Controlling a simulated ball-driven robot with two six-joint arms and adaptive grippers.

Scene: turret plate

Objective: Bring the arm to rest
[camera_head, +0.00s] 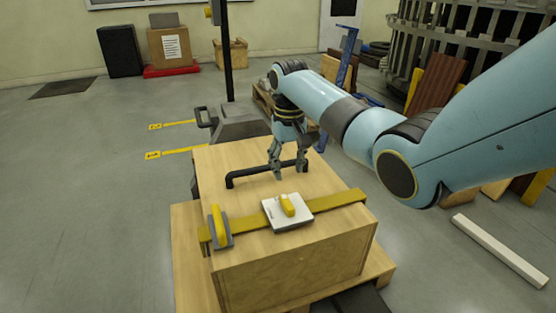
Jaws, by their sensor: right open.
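My right gripper (291,174) hangs down over the far part of a wooden box. Its fingers are apart. It is near a black bar handle (250,174) on the box top; I cannot tell if a finger touches it. My light-blue right arm reaches in from the right of the view. My left gripper is not in view. On the wooden box (290,270), a yellow strap (335,203) runs across the top. A white plate with a yellow piece (287,209) sits on the strap, and a grey-and-yellow clamp (220,228) sits at its left end.
A dark post on a grey base (237,122) stands behind the box. Yellow floor marks (175,152) lie to the left. A white beam (500,250) lies on the floor at right. Cartons and a black cabinet (120,50) stand at the back wall. The left floor is clear.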

